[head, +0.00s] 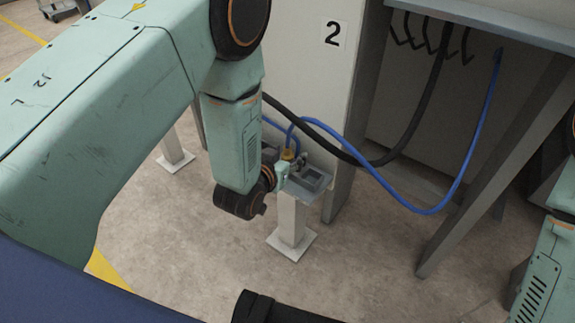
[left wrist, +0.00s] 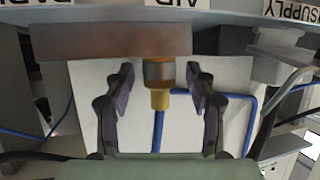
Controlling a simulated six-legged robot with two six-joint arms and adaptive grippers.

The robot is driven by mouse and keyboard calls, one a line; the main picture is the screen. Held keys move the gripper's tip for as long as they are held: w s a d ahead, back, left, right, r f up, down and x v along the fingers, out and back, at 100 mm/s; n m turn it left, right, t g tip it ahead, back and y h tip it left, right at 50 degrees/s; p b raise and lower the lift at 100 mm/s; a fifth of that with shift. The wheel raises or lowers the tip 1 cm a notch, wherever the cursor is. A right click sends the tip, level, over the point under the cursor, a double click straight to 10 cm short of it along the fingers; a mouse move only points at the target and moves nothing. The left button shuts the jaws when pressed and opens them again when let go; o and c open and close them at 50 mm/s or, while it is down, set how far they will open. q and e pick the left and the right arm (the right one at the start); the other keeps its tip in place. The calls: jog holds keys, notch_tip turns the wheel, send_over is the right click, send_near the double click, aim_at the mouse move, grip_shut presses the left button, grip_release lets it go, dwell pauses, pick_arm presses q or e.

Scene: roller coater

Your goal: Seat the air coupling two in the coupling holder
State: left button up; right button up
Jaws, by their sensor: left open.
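The air coupling two, a brass fitting with a grey band (left wrist: 158,78), stands between the fingers of my left gripper (left wrist: 160,70) in the left wrist view. Gaps show on both sides, so the fingers are open around it and apart from it. A blue hose runs from its brass end. In the head view its yellowish body (head: 288,155) shows at my left gripper (head: 284,172), partly hidden by my wrist. The small grey stand top (head: 322,185) has a recessed block on it. I cannot tell which part is the coupling holder, or whether the coupling is seated. My right gripper is out of view.
A white panel marked 2 (head: 305,60) stands behind the stand. A blue hose (head: 465,165) and a black hose (head: 425,90) hang in loops to the right.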

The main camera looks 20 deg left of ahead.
pick_arm(q)
jog(key=shift+r, duration=0.1)
grip_shut()
dwell(0.5)
